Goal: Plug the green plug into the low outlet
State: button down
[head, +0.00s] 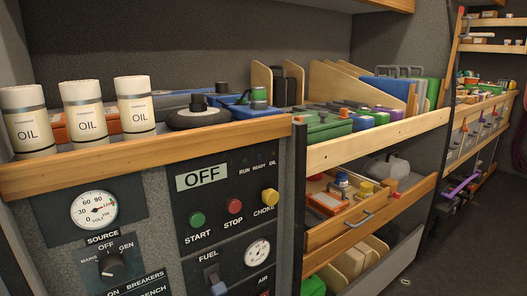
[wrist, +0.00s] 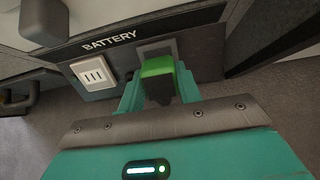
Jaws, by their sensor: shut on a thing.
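The green plug (wrist: 157,67) is between the teal fingers of my gripper (wrist: 158,86) in the wrist view. The gripper is shut on it; the plug's darker end points back toward the gripper body. Just beyond the plug is a grey square fitting (wrist: 157,46) on the dark panel, partly covered by the plug. I cannot tell whether the plug touches it or sits in it. Neither plug nor gripper shows in the head view. The task's low outlet cannot be told for certain from the label in view.
Left of the plug is a white slotted socket (wrist: 93,74) under the BATTERY label (wrist: 109,41). A dark bar (wrist: 270,35) stands at the right, and a grey rounded part (wrist: 44,20) at upper left. The head view shows a control panel (head: 228,205) and loaded shelves (head: 375,140).

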jog(key=p+v, duration=0.3)
jog(key=shift+s+d+r, duration=0.15)
jog(key=shift+s+r, duration=0.1)
jog(key=shift+r, duration=0.05)
dwell(0.6)
jog(key=s+a+f+p, duration=0.1)
jog(key=s+a+p, duration=0.1)
jog(key=s+a, duration=0.3)
jog(key=shift+s+a, duration=0.3)
jog(key=shift+a, duration=1.95)
jog(key=shift+w+f, duration=0.1)
jog(key=shift+f, duration=0.1)
dwell(0.5)
jog(key=shift+w+a+f+b, duration=0.2)
jog(key=shift+b, duration=0.25)
jog(key=shift+b+x, duration=1.85)
jog(key=shift+b, duration=0.15)
dwell(0.6)
jog(key=c, duration=0.9)
grip_release()
